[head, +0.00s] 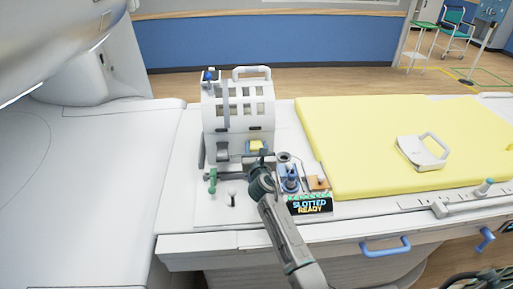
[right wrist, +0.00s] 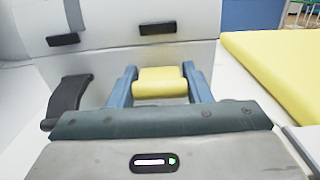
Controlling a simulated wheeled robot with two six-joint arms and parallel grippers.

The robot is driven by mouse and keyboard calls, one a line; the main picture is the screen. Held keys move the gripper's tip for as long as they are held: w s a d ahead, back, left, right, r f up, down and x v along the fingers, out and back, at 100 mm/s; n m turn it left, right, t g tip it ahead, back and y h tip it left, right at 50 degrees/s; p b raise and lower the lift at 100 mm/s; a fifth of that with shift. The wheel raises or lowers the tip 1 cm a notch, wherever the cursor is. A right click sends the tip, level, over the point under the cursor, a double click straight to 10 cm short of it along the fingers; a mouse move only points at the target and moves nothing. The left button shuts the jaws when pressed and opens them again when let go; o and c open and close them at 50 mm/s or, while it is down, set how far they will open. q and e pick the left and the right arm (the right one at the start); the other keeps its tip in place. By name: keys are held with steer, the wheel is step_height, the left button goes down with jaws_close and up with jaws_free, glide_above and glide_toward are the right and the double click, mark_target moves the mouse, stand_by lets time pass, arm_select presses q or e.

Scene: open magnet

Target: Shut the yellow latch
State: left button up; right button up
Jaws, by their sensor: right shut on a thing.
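The yellow latch (head: 256,145) sits low on the front of the white cage-like housing (head: 237,108), right of its middle, in the head view. My right gripper (head: 262,160) reaches up to it from the front. In the right wrist view, the latch (right wrist: 160,83) shows as a yellow block between two blue finger-like parts, with my right gripper (right wrist: 161,74) shut on it. The latch's lower part and catch are hidden behind the gripper body. My left gripper is not in view.
A yellow pad (head: 370,125) carries a white handled plate (head: 422,151) on the right. A green-topped lever (head: 212,180) stands left of my gripper. A blue part (head: 290,180) and a display reading "SLOTTED READY" (head: 310,206) are close on its right. A scanner bore overhangs at upper left.

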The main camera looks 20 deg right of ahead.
steer(key=shift+w+r+g+p, duration=0.15)
steer(key=shift+r+g+p, duration=0.65)
steer(key=shift+p, duration=2.45)
steer(key=shift+w+g+y+p, duration=0.15)
steer(key=shift+g+y+p, duration=0.25)
steer(key=shift+g+p, duration=0.15)
steer(key=shift+w+d+r+g+y, duration=0.15)
steer(key=shift+w+r+g+y, duration=0.2)
steer(key=shift+g, duration=0.65)
steer(key=shift+w+d+r+g+y, duration=0.1)
steer(key=shift+w+r+g+y, duration=0.2)
steer(key=shift+g, duration=0.65)
steer(key=o, duration=1.3)
steer(key=shift+b+v, duration=1.65)
steer(key=shift+v, duration=3.7)
